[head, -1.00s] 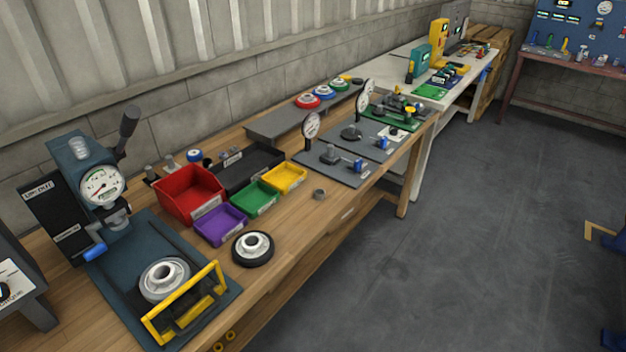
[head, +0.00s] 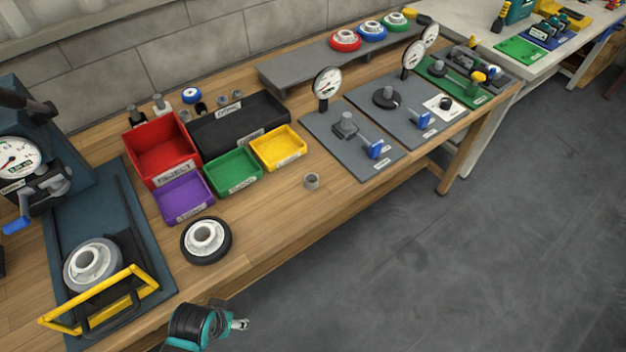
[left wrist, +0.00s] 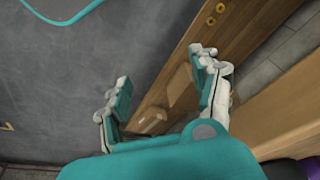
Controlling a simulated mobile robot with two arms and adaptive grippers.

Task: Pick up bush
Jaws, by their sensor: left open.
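The bush, a small grey hollow cylinder (head: 311,181), stands upright on the wooden bench near its front edge, right of the yellow bin. My left gripper (head: 240,324) is at the bottom of the head view, in front of the bench edge, below and left of the bush and apart from it. In the left wrist view its two teal-and-white fingers (left wrist: 160,66) are spread with nothing between them. The bush does not show in the left wrist view. My right gripper is not in view.
A black-and-white wheel (head: 206,240) lies left of the bush. Purple (head: 184,199), green (head: 233,174), yellow (head: 278,148), red (head: 162,158) and black (head: 238,124) bins stand behind. A grey gauge plate (head: 345,152) lies to the right. Bare wood surrounds the bush.

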